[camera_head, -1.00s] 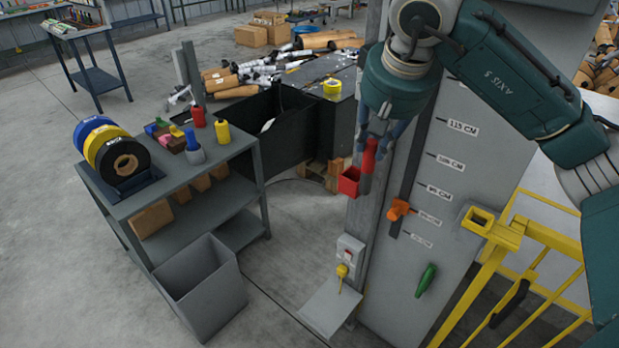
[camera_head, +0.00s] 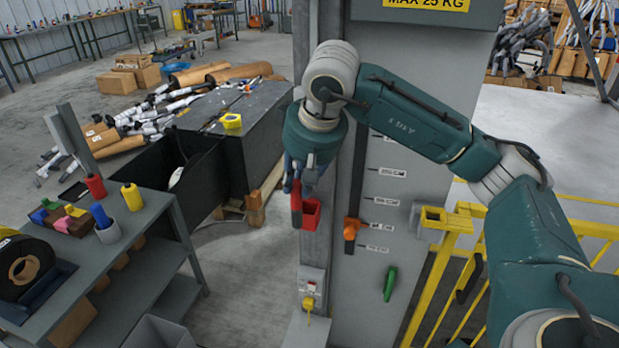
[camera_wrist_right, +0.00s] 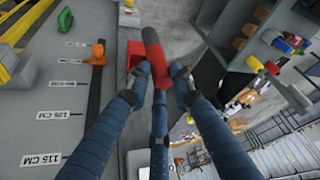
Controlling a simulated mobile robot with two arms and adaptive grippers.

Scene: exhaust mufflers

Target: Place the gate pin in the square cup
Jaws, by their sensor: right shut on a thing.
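My right gripper (camera_head: 298,180) is shut on the gate pin (camera_head: 296,207), a red rod that hangs below its fingers beside the grey column. In the right wrist view, the pin (camera_wrist_right: 155,60) has a red body and a dark grey end, held between blue fingers (camera_wrist_right: 160,82). The square cup (camera_head: 311,213), a small red open box, is fixed to the column. It shows just right of the pin in the head view, and the cup (camera_wrist_right: 135,53) is left of the pin in the wrist view. The pin appears outside the cup; I cannot tell whether they touch. My left gripper is out of view.
An orange slider (camera_head: 352,227) and a green handle (camera_head: 390,284) are on the column's panel. A yellow gate post with a square socket (camera_head: 433,216) stands to the right. A grey switch box (camera_head: 311,281) is below the cup. A shelf unit (camera_head: 150,225) stands left.

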